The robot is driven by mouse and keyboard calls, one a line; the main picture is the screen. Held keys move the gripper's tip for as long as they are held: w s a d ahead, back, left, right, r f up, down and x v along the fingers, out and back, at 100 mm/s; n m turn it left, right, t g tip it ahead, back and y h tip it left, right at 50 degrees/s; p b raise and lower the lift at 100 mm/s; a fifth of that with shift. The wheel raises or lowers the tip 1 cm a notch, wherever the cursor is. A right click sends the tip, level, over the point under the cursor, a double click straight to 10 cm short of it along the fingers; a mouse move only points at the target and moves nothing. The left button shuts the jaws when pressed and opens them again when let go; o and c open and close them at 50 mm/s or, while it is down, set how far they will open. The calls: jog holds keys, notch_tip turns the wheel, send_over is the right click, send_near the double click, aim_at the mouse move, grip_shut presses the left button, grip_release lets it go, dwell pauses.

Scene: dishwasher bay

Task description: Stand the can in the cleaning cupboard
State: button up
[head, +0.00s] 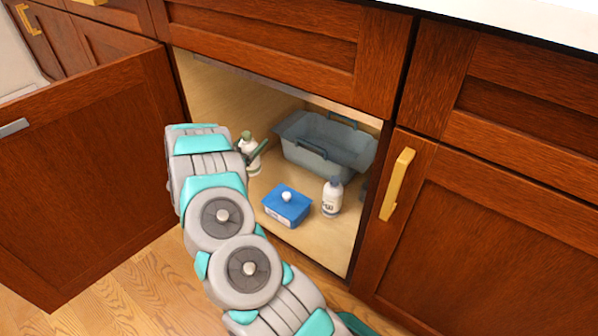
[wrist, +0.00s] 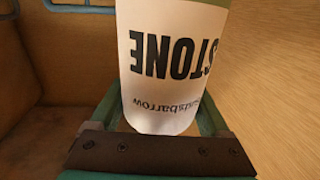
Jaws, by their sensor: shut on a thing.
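The can (wrist: 172,60) fills the middle of the wrist view, with a white label reading "STONE" upside down in the picture and a green band above it. My gripper (wrist: 160,118) is shut on it, with a green finger on either side. In the head view, a white and green item that looks like the can (head: 252,165) shows at the left inside the open cleaning cupboard (head: 340,246), beside a dark green finger of my gripper (head: 258,150). My wrist hides part of it. I cannot tell whether its base touches the cupboard floor.
A grey-blue caddy (head: 318,150) stands at the back right of the cupboard. A blue box (head: 285,207) with a white knob and a white bottle (head: 332,198) stand near the front. The open door (head: 85,170) is on the left. The right-hand door (head: 480,240) is closed.

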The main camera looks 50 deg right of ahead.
aim_at(256, 163)
notch_tip(256, 163, down, 10)
jog(key=shift+r+b, duration=0.15)
jog(key=shift+b, duration=0.35)
jog(key=o, duration=1.6)
jog(key=shift+c, duration=0.2)
jog(key=shift+a, duration=0.1)
jog(key=v, duration=1.1)
jog(key=shift+s+a, duration=0.2)
jog(key=shift+a, duration=0.2)
